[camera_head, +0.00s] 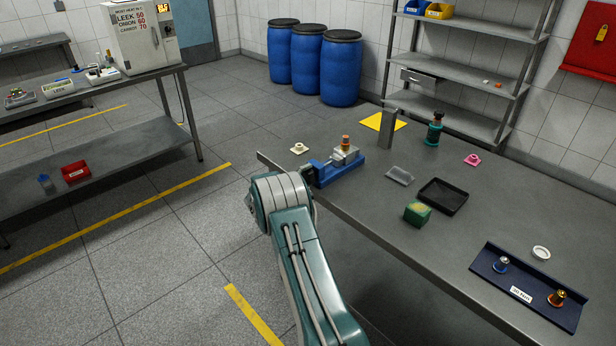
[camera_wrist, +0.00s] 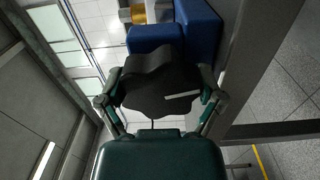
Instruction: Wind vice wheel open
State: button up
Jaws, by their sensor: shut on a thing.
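The blue vice (camera_head: 340,171) sits on the near left end of the grey table, with a grey block and an orange-topped piece (camera_head: 346,143) at its jaws. In the wrist view the blue vice body (camera_wrist: 200,30) is behind the dark lobed wheel (camera_wrist: 155,85), which bears a pale stripe. My gripper (camera_wrist: 160,98) is shut on the wheel, with one green finger at each side of its rim.
Blue barrels (camera_head: 341,68) stand behind.

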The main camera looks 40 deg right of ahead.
jog(key=n, duration=0.7)
jog(key=shift+w+a+f+n, duration=0.15)
jog(key=shift+a+f+n, duration=0.05)
jog(key=shift+f+n, duration=0.1)
jog(key=n, duration=0.3)
jog(key=shift+n, duration=2.1)
jog(key=o, duration=0.9)
jog(key=shift+c, duration=0.2)
jog(key=shift+r, duration=0.15)
